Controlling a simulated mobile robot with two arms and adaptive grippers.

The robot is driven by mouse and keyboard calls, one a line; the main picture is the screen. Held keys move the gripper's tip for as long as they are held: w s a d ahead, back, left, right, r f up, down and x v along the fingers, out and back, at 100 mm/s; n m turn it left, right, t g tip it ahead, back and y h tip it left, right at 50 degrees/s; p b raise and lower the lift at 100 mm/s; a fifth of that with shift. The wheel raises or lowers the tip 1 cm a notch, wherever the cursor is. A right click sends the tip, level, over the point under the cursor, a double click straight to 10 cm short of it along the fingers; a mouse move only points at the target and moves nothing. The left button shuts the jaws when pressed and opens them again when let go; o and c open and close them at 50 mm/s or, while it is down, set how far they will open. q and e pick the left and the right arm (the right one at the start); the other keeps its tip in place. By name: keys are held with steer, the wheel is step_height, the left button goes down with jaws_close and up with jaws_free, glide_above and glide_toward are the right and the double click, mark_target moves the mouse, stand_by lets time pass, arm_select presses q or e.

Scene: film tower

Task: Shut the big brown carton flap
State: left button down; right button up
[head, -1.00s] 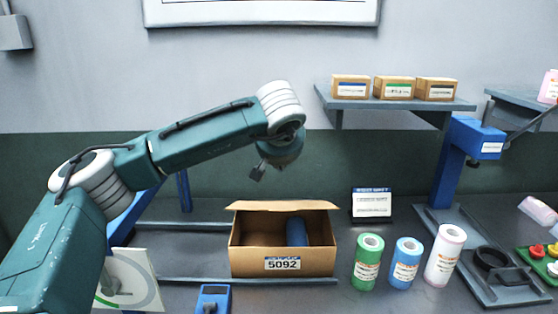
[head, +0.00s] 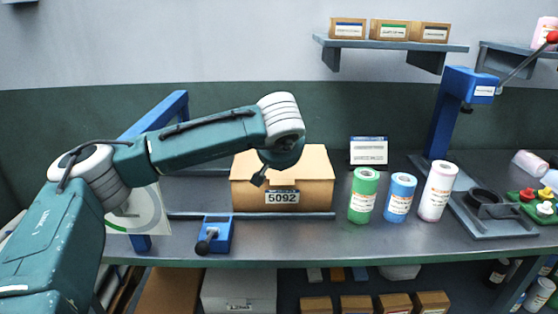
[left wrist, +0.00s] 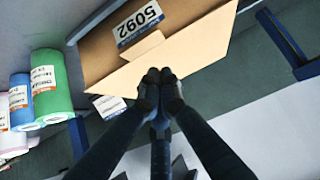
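The big brown carton (head: 310,195), labelled 5092, stands on the bench. Its flap (head: 312,160) lies over the top, the opening does not show, and whatever is inside is hidden. In the left wrist view the carton's label (left wrist: 138,22) and the flap (left wrist: 195,50) show, with a tab at the front edge. My left gripper (head: 259,178) is in front of the carton's upper left part in the head view. In the left wrist view its fingertips (left wrist: 160,78) are together with nothing between them, over the flap's edge; I cannot tell whether they touch it. My right gripper is not in view.
Green (head: 363,196), blue (head: 401,195) and pink-white (head: 437,192) rolls stand right of the carton. A sign (head: 368,152) is behind them. A blue device (head: 215,236) sits front left. A blue press (head: 452,120) stands at right. Small boxes are on a shelf (head: 390,45).

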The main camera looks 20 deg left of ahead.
arm_select(q)
steer(key=shift+f, duration=0.25)
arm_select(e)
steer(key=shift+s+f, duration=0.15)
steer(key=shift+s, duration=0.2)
